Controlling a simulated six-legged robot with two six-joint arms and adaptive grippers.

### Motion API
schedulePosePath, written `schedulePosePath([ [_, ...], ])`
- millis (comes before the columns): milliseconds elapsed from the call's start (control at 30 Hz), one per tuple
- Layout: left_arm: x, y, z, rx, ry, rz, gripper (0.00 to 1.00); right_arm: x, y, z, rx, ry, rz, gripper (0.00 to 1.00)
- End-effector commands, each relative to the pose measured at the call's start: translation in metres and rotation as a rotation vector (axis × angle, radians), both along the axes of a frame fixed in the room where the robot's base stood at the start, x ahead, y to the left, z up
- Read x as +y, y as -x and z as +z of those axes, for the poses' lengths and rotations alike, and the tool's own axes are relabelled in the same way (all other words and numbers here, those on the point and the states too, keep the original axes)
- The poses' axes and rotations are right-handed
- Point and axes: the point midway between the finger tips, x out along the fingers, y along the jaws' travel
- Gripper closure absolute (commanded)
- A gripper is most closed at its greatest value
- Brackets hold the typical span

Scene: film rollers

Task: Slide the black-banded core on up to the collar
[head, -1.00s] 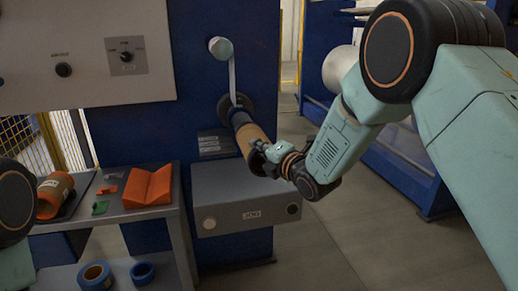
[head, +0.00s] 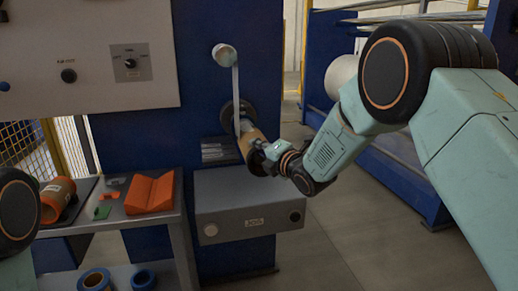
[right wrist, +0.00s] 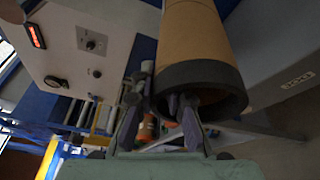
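The tan core (head: 252,145) sits on a spindle that sticks out from the blue panel. A dark round collar (head: 230,112) is at the spindle's panel end, with a short bluish length of spindle showing between it and the core. The black band (right wrist: 200,76) rings the core's near end in the right wrist view. My right gripper (head: 261,158) is at this banded end. In the right wrist view my right gripper (right wrist: 160,112) has its fingers apart, one left of the core and one overlapping its open mouth; contact is unclear. My left gripper is out of view.
A grey control box (head: 248,205) stands below the core. A bench at left (head: 110,225) holds an orange-ended roll (head: 57,198) and an orange V-shaped block (head: 150,192). A white roller (head: 223,54) with a hanging strip is above the collar.

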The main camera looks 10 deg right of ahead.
Motion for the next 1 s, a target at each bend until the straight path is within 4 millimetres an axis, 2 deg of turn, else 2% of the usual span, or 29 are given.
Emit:
schedulePosePath([
  [33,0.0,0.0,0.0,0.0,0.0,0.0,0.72,0.0,0.0,-0.001,0.002,0.0,-0.002,0.75],
  [133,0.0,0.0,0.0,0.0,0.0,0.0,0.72,-0.001,0.0,-0.001,0.002,0.0,-0.002,0.67],
  [633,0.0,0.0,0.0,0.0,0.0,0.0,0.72,-0.002,0.003,-0.002,0.004,-0.001,-0.002,0.67],
  [767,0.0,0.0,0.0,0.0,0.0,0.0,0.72,-0.006,0.014,0.0,0.007,-0.002,-0.003,0.67],
  [1000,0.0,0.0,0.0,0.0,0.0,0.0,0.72,-0.018,0.049,0.004,0.004,-0.003,-0.002,0.67],
])
